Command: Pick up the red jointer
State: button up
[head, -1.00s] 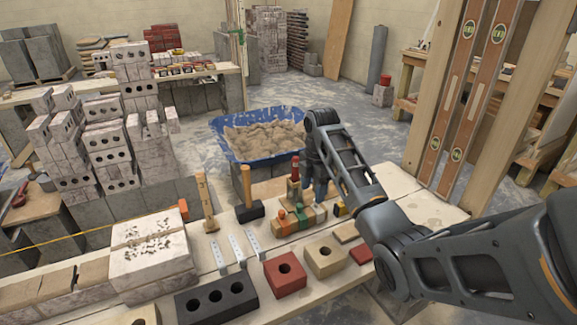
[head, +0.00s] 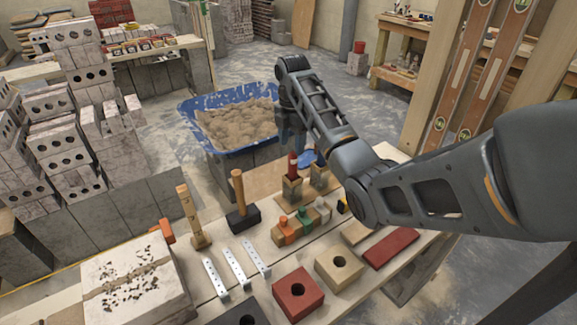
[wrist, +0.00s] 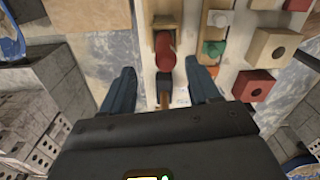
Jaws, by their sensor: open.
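The red jointer (head: 292,165) stands upright with its red handle up on a small wood block on the bench, just under my gripper in the head view. In the wrist view its red end (wrist: 165,48) shows ahead of the fingertips and roughly midway between them.
A blue item (head: 308,158) stands close right of the jointer. Orange and green-handled pieces (head: 287,228), a black-headed hammer (head: 242,217) and blocks with holes (head: 298,292) crowd the bench nearer. A blue tub of mortar (head: 238,148) is behind.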

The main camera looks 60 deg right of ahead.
aim_at(293, 162)
jog(key=f, duration=0.7)
jog(key=shift+s+a+f+p, duration=0.2)
jog(key=shift+s+a+p, duration=0.05)
jog(key=shift+s+p, duration=0.1)
jog(key=shift+c, duration=0.2)
grip_shut()
jog(key=shift+r, duration=0.15)
notch_tip(293, 162, up, 18)
jog(key=p, duration=0.7)
